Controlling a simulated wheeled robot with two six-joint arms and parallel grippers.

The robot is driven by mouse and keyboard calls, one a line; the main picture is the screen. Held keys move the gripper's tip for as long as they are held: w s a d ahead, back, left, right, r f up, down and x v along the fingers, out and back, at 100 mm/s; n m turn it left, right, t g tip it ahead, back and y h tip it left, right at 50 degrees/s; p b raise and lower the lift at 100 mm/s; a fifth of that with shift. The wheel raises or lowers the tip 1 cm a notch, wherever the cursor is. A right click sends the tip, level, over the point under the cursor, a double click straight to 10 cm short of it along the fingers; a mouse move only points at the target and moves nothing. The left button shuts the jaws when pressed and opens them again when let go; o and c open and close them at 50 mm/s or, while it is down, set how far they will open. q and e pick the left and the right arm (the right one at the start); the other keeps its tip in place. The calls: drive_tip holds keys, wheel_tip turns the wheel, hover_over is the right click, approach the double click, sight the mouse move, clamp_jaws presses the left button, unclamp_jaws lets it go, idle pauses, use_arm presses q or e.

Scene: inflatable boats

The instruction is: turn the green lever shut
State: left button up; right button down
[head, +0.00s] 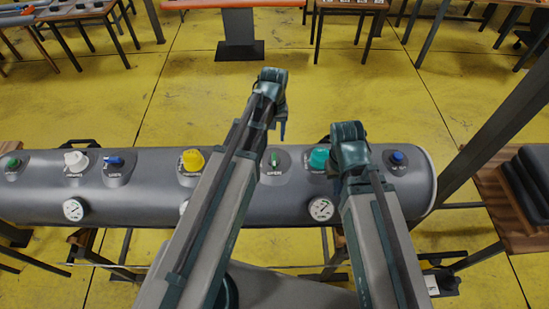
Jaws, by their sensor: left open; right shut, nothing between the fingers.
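The grey inflatable tube (120,200) lies across the view with a row of valves on top. A small green lever (274,158) stands on a round grey base right of the middle, its handle pointing away from me. A label below it is too small to read surely. My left gripper (283,129) is open, just beyond and slightly right of this lever, and appears apart from it; its wrist hides part of it. My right gripper (350,150) is shut and empty beside the teal cap (318,158); its fingers are largely hidden by the wrist.
Another green knob (13,162) sits at the tube's far left. A white valve (75,160), blue lever (114,161), yellow cap (193,160) and blue knob (397,158) share the tube. Gauges (321,209) face me. A dark post (500,130) rises at right.

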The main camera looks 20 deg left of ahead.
sight(274, 157)
use_arm(q)
wheel_tip(274, 157, down, 12)
drive_tip(key=b, duration=1.1)
drive_tip(key=shift+r, duration=0.1)
clamp_jaws()
